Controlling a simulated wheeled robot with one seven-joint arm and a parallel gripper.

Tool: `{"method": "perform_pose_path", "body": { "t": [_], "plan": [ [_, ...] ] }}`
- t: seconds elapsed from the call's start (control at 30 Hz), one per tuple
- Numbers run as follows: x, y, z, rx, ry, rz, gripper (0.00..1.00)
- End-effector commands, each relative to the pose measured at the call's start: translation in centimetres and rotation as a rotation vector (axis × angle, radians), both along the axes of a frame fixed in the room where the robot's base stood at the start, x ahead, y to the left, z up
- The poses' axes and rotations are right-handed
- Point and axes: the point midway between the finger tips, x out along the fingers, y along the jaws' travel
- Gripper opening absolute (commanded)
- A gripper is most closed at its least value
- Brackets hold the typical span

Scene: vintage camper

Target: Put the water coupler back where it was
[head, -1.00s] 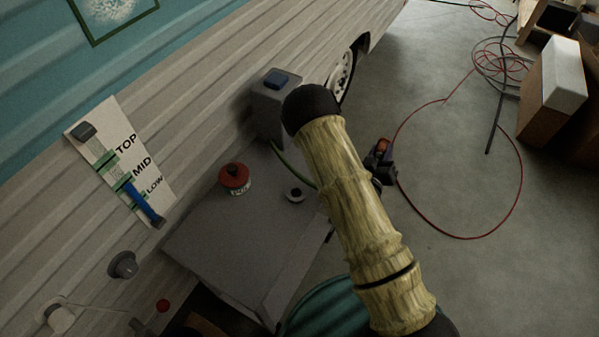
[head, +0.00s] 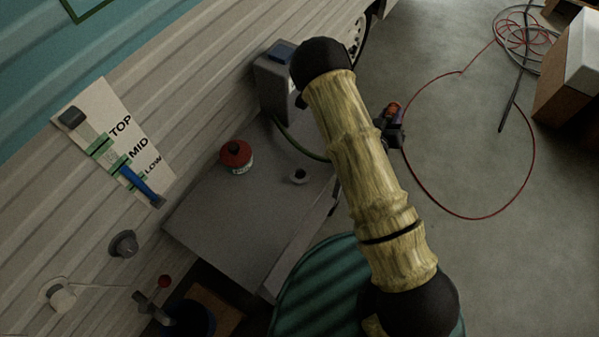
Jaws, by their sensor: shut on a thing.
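My gripper (head: 390,130) shows only in part, as a small dark shape just right of my bamboo-patterned arm. It is shut on a small red-orange thing (head: 393,109), too small and dark to make out fully; it may be the water coupler. The arm hides much of this area. A small grey ring-shaped piece with a dark hole (head: 298,176) sits on the grey table (head: 225,215), left of the arm; I cannot tell whether it belongs to the coupler. A green hose (head: 298,142) runs from a grey box (head: 272,82) and passes behind the arm.
A red-topped can (head: 236,156) stands on the table. The camper wall (head: 200,95) carries a TOP/MID/LOW panel (head: 115,140) with a blue handle. A teal ribbed round thing (head: 315,290) is below the table.

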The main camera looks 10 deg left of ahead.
Motion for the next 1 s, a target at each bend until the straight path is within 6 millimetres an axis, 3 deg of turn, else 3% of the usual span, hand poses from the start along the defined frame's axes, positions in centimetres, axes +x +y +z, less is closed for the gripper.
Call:
{"method": "perform_pose_path", "body": {
  "t": [0.13, 0.57, 0.77, 1.0],
  "plan": [
    [-0.4, 0.5, 1.2, 0.04, 0.096, -0.058, 0.0],
    [-4.2, 4.8, 1.5, 0.255, 0.556, -0.168, 0.0],
    [-6.8, 7.9, 2.3, 0.362, 0.791, -0.166, 0.0],
    [-11.3, 13.3, 4.6, 0.476, 1.091, -0.128, 0.0]
  ]
}}
